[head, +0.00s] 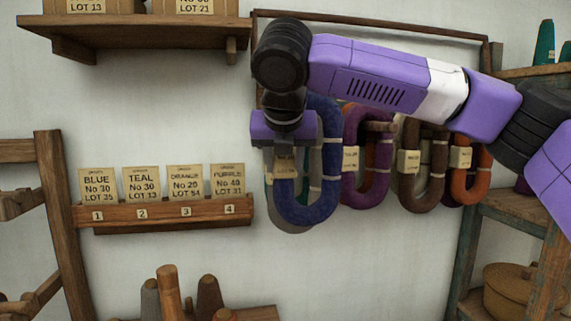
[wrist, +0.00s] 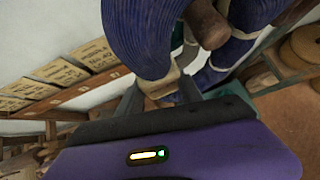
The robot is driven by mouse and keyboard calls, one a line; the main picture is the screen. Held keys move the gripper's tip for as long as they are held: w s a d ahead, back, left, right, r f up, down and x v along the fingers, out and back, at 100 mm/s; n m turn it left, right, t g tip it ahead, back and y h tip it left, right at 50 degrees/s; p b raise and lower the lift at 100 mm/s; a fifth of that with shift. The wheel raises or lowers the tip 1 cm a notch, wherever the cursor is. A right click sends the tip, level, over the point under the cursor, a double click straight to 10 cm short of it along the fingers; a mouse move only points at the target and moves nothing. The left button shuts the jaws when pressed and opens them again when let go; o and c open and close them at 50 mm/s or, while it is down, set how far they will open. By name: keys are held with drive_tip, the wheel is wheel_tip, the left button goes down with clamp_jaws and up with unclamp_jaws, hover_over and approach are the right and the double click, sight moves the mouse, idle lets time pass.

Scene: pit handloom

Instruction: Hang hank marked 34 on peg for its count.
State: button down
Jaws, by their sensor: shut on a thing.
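A dark blue hank (head: 308,210) with pale ties hangs as a long loop on the wall, left of the other hanks; its tag (head: 284,168) is too small to read. It fills the top of the wrist view (wrist: 140,35). My gripper (head: 284,152) is over its upper left side and shut on it, fingers beside a pale band in the wrist view (wrist: 160,90). A brown wooden peg (wrist: 208,24) shows inside the loop; whether it bears the hank I cannot tell. A grey-green hank (head: 270,190) is partly hidden behind. No 34 is readable.
Purple (head: 351,185), brown (head: 408,195) and orange (head: 470,190) tagged hanks hang to the right. A card rail (head: 165,222) with four-number slots is left, reading BLUE, TEAL, ORANGE, PURPLE. A shelf (head: 140,30) is above; cones (head: 168,290) stand below.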

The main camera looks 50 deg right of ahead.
drive_tip(key=shift+w+d+f, duration=0.1)
drive_tip(key=shift+w+d, duration=0.35)
drive_tip(key=shift+w, duration=0.2)
drive_tip(key=shift+w+d, duration=0.45)
drive_tip(key=shift+w, duration=0.2)
drive_tip(key=shift+w+d+f+p, duration=0.25)
drive_tip(key=shift+w+f+p, duration=0.15)
drive_tip(key=shift+f, duration=1.05)
drive_tip(key=c, duration=0.7)
unclamp_jaws()
drive_tip(key=shift+w, duration=0.15)
drive_tip(key=shift+r, duration=0.3)
drive_tip(key=b+v, duration=0.1)
drive_tip(key=v, duration=0.6)
drive_tip(key=shift+s+a+r, duration=0.15)
drive_tip(key=shift+s+a, duration=0.05)
drive_tip(key=shift+s, duration=0.05)
